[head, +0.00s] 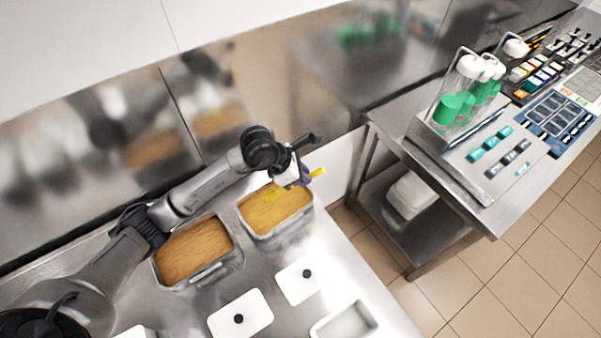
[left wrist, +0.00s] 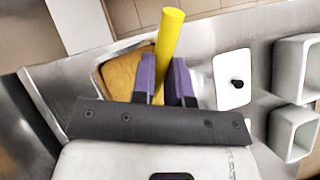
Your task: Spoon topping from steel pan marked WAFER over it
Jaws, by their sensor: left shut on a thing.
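Two steel pans of tan-brown filling sit in the counter: a left pan (head: 213,272) and a right pan (head: 283,232). I cannot read a WAFER mark on either. My left gripper (head: 301,180) is above the right pan's back right part, shut on a yellow-handled tool (head: 317,172), probably the spoon. A yellow part also shows on the other side of the jaws, over the filling. In the left wrist view, the purple fingers (left wrist: 165,78) clasp the yellow handle (left wrist: 170,35); the tool's far end is hidden. My right gripper is out of view.
White lids with black knobs (head: 240,318) and an open white container (head: 345,322) lie in front of the pans. A steel wall stands behind. A side table (head: 460,185) at right, across a gap, holds green-filled clear dispensers (head: 447,108) and small colored items.

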